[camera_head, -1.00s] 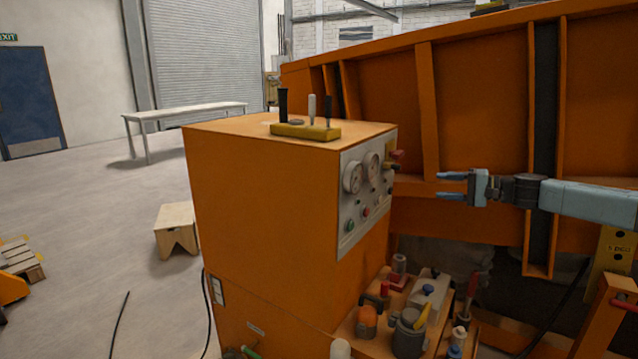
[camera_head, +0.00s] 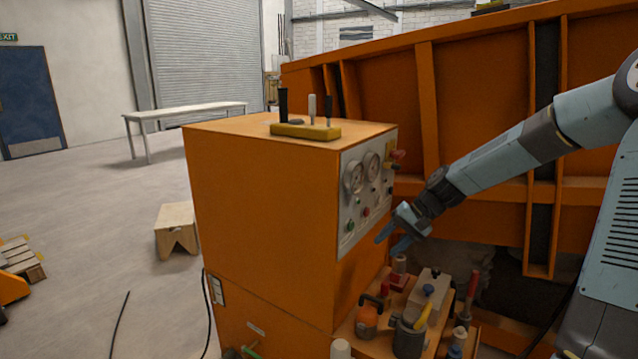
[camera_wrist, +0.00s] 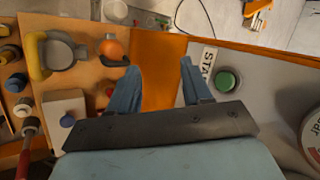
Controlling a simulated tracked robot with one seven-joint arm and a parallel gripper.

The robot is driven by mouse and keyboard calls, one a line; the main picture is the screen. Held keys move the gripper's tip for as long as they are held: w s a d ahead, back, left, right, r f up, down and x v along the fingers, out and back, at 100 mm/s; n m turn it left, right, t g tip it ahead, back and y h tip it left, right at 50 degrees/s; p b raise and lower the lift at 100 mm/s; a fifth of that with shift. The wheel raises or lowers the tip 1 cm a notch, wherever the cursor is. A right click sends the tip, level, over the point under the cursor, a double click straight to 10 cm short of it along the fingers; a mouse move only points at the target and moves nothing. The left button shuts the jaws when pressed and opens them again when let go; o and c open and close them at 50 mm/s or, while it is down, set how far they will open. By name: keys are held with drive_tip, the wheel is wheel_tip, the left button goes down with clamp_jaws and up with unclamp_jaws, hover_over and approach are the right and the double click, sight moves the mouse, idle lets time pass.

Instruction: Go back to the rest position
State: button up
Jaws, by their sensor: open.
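My gripper (camera_head: 393,238) is open and empty. In the head view it points down and to the left, in front of the lower right part of the orange control cabinet (camera_head: 260,215), close to its grey gauge panel (camera_head: 352,215) and above the tool shelf (camera_head: 345,330). In the wrist view my gripper (camera_wrist: 160,75) has its two blue fingers spread apart, with orange cabinet surface between them. A green button (camera_wrist: 226,81) on the panel lies to the right of the fingers. I cannot tell the exact gap to the panel.
Upright levers (camera_head: 311,106) stand on the cabinet top. The large orange sandbed wall (camera_head: 480,110) rises behind my arm. Open floor lies left.

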drive_tip(key=s+d+r+t+h, duration=0.1)
drive_tip(key=s+r+h, duration=0.1)
drive_tip(key=s+r, duration=0.4)
drive_tip(key=s+d+r+n+t+h, duration=0.1)
drive_tip(key=s+r, duration=0.5)
drive_tip(key=s, duration=0.8)
drive_tip(key=s+d+r+t+h, duration=0.2)
drive_tip(key=s+r, duration=0.4)
drive_tip(key=s, duration=0.5)
drive_tip(key=t+h, duration=0.1)
drive_tip(key=h, duration=0.1)
drive_tip(key=shift+d+r+n+h, duration=0.2)
drive_tip(key=shift+n+h, duration=0.1)
drive_tip(key=shift+n, duration=0.1)
